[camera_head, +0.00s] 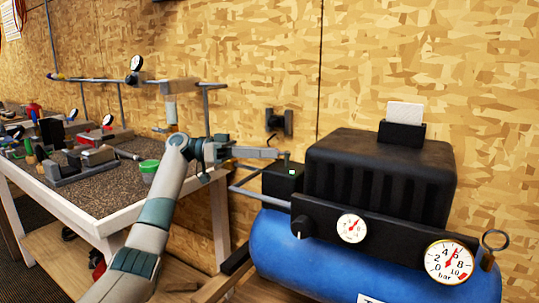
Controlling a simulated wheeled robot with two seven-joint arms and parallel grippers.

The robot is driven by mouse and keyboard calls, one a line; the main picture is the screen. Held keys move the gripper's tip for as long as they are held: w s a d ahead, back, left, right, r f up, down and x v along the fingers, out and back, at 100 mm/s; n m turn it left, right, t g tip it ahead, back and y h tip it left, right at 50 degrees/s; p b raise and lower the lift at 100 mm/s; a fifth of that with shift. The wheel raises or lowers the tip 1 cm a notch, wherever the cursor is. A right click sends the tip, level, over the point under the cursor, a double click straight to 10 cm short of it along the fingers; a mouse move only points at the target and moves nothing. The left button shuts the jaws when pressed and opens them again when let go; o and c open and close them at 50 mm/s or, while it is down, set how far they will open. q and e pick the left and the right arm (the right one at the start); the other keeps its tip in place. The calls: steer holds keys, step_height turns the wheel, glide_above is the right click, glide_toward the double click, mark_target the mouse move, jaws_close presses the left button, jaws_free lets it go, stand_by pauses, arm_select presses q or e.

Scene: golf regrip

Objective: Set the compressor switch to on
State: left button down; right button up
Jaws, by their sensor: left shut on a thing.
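The blue compressor (315,255) stands at the right, with a black ribbed motor cover on top. A black switch box (283,181) sits at the cover's left end and has a small lit green mark on its face. My left gripper (278,153) reaches in from the left, with its fingertips at the top of this box. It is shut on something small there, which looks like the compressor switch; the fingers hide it. My right gripper is not in view.
A workbench (118,195) with clamps, tools and a green-lidded tub (149,168) stands at the left. Gauges (449,262) and a dark knob (301,226) are on the compressor's front. A wooden wall with a black outlet (279,123) closes off the back.

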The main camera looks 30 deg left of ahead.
arm_select(q)
steer(key=c, duration=1.7)
jaws_free()
steer(key=shift+c, duration=0.2)
steer(key=shift+r, duration=0.15)
steer(key=shift+r, duration=0.2)
step_height(320, 180, up, 3)
steer(key=shift+r, duration=0.1)
steer(key=d+r, duration=0.7)
steer(key=d, duration=0.4)
steer(key=shift+s+d, duration=0.2)
steer(key=shift+d, duration=0.1)
